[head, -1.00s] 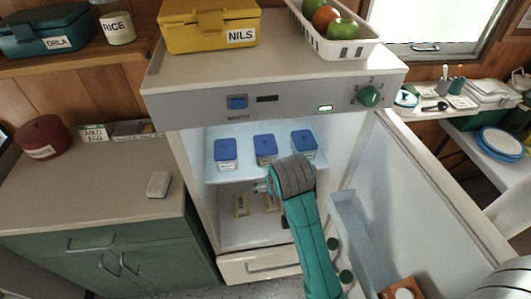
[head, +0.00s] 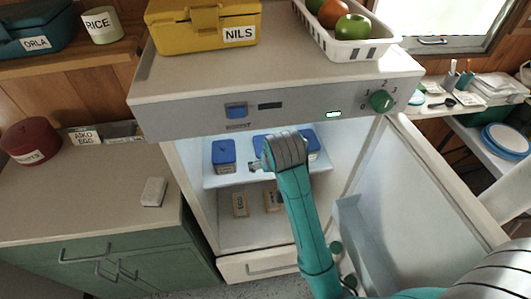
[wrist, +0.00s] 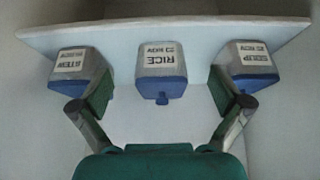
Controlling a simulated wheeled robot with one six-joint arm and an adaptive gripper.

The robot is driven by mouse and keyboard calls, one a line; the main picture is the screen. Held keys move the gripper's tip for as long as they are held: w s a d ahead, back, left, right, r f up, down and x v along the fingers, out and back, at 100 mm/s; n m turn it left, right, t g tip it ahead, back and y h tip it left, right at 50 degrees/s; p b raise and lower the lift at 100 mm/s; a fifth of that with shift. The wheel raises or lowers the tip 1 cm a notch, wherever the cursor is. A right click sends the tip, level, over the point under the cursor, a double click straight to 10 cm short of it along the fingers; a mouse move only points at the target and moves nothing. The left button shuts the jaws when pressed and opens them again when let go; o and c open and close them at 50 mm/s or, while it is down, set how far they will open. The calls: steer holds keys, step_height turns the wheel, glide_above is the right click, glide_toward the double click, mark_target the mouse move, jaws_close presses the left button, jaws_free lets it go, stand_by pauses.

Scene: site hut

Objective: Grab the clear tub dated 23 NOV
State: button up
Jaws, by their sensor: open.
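Three clear tubs with blue lids stand on the fridge shelf. In the wrist view they appear upside down. The middle tub (wrist: 161,72) has a label that seems to read RICE 23 NOV. The STEW tub (wrist: 78,68) is on the left and the SOUP tub (wrist: 246,65) on the right; their dates are too small to read surely. My gripper (wrist: 160,97) is open and empty, its fingers spread wide, with the middle tub between them and farther in. In the head view my arm partly hides the middle tub (head: 259,141); my gripper (head: 254,167) is near the shelf's front.
Small labelled boxes (head: 240,204) stand on the lower level. The fridge door (head: 400,200) is open to the right. A yellow NILS box (head: 190,30) and a white fruit basket (head: 345,46) stand on top.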

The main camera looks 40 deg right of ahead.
steer(key=w+d, duration=0.1)
steer(key=w, duration=0.1)
steer(key=w+d, duration=0.4)
steer(key=w, duration=0.1)
steer(key=x, duration=0.5)
steer(key=shift+a, duration=0.1)
steer(key=shift+c, duration=0.3)
steer(key=c, duration=1.2)
